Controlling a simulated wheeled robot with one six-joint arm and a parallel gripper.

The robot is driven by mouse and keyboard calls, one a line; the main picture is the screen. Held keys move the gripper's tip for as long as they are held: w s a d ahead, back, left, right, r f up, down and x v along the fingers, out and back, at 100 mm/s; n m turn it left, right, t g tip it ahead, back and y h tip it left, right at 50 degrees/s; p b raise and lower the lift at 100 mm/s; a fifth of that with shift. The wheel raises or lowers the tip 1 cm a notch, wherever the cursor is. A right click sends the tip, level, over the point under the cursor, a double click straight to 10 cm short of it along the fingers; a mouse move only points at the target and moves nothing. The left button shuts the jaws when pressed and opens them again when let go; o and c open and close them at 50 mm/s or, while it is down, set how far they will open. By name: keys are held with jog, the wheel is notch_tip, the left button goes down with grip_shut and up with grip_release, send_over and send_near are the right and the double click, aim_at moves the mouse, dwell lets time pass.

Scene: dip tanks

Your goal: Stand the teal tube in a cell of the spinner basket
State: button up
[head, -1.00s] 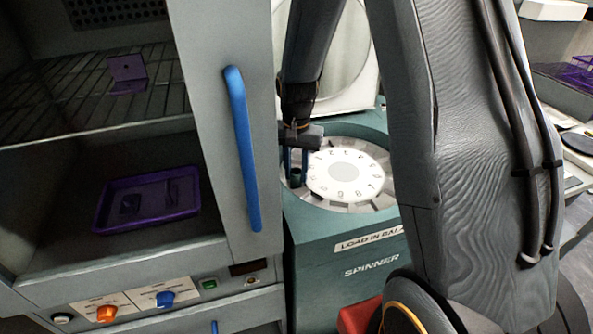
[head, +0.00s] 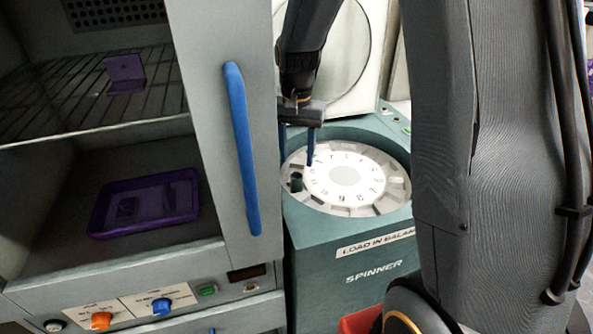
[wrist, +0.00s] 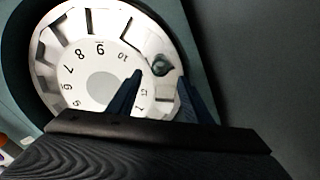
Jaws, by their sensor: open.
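The teal tube (head: 296,182) stands in a cell at the left side of the spinner basket (head: 345,206), with its dark open top showing. In the wrist view the tube (wrist: 161,65) sits in a rim cell just past the number 10; the nearest number is hidden by a finger. It looks upright, and its lower part is hidden in the basket. My gripper (head: 297,158) is open and empty above the tube, apart from it. In the wrist view its two blue fingers (wrist: 160,79) point toward the basket, spread to either side of the tube.
The spinner's raised lid (head: 345,65) is behind the basket. A purple tray (head: 146,203) lies in the cabinet. Several other basket cells look empty.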

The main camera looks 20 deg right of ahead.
notch_tip(320, 180, up, 4)
jog(key=r, duration=0.1)
jog(key=s+f+n, duration=0.2)
jog(key=s, duration=0.4)
jog(key=s+f+n, duration=0.2)
jog(key=s, duration=0.4)
jog(key=s+f+n, duration=0.2)
jog(key=s, duration=0.4)
jog(key=shift+s+a+f+n+t+b, duration=0.15)
jog(key=shift+s+n+t+b, duration=0.05)
jog(key=shift+n+t+b, duration=0.2)
